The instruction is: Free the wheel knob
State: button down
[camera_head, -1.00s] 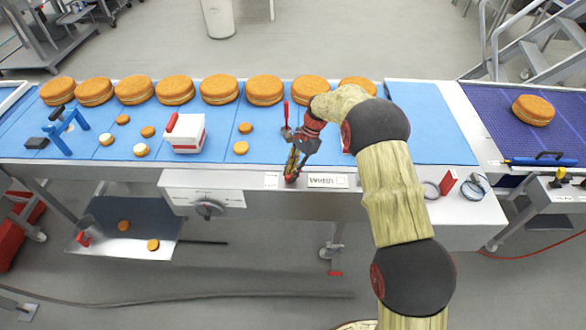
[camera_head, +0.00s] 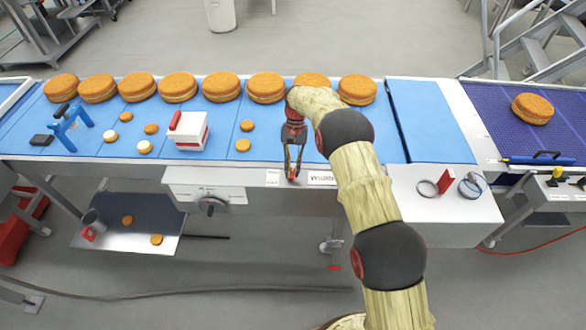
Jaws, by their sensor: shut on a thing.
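The wheel knob appears to be the round dark grey knob (camera_head: 211,205) on the white front panel (camera_head: 235,193) below the belt. Its fine detail is too small to read. My gripper (camera_head: 292,174) points down at the belt's front edge, to the right of the knob and apart from it. Its fingers converge on a small thing with dark and reddish parts, too small to name. A white label plate (camera_head: 321,178) lies just right of the fingertips, partly covered by my arm.
Large round cakes (camera_head: 221,87) line the belt's back edge. A white box with a red handle (camera_head: 188,132), a blue stand (camera_head: 70,127) and small rounds stand on the blue belt (camera_head: 230,165). A ring (camera_head: 427,188) and red block (camera_head: 446,182) lie on the right ledge. A tray (camera_head: 130,243) hangs below.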

jog(key=shift+n, duration=0.6)
jog(key=shift+h, duration=0.3)
jog(key=c, duration=1.8)
grip_release()
jog(key=shift+o, duration=0.2)
jog(key=v, duration=1.2)
